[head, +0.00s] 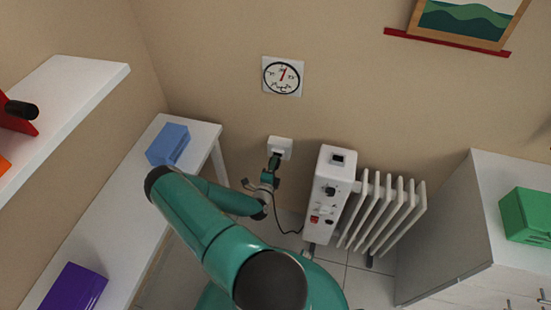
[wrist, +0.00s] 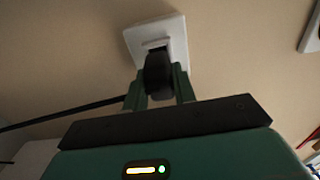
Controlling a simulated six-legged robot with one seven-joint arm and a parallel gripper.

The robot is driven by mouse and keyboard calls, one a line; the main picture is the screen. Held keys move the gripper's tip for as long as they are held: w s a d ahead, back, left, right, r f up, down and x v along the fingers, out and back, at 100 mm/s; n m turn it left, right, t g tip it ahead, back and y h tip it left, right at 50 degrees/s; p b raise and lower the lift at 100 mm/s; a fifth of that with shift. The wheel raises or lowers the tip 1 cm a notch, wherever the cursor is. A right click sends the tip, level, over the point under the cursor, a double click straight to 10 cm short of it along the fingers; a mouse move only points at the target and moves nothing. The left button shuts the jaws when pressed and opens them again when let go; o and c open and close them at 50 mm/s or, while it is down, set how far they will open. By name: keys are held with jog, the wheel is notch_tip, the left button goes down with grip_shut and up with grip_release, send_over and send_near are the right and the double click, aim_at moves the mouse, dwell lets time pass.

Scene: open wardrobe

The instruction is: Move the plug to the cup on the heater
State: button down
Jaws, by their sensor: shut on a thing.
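The black plug (wrist: 158,76) is between the two green fingers of my gripper (wrist: 159,84), which is shut on it. The plug's far end is at the white wall socket (wrist: 174,32); I cannot tell whether it is seated or slightly apart. In the head view my gripper (head: 273,166) is just below the socket (head: 280,144), with the plug mostly hidden. The white heater (head: 322,205) stands to the right. On its top is a small dark square opening in a light frame (head: 338,159), which looks like the cup; it appears empty.
A black cord (head: 280,222) runs from near my gripper down to the heater. A white bench (head: 125,225) with blue (head: 168,144) and purple boxes (head: 74,289) is left. A cabinet (head: 450,230) with a green box (head: 527,215) is right. A clock (head: 282,77) hangs above the socket.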

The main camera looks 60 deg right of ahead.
jog(key=shift+a, duration=0.15)
jog(key=a, duration=0.3)
jog(key=shift+s+a, duration=0.3)
jog(key=shift+a, duration=0.05)
dwell(0.6)
jog(key=shift+s, duration=0.1)
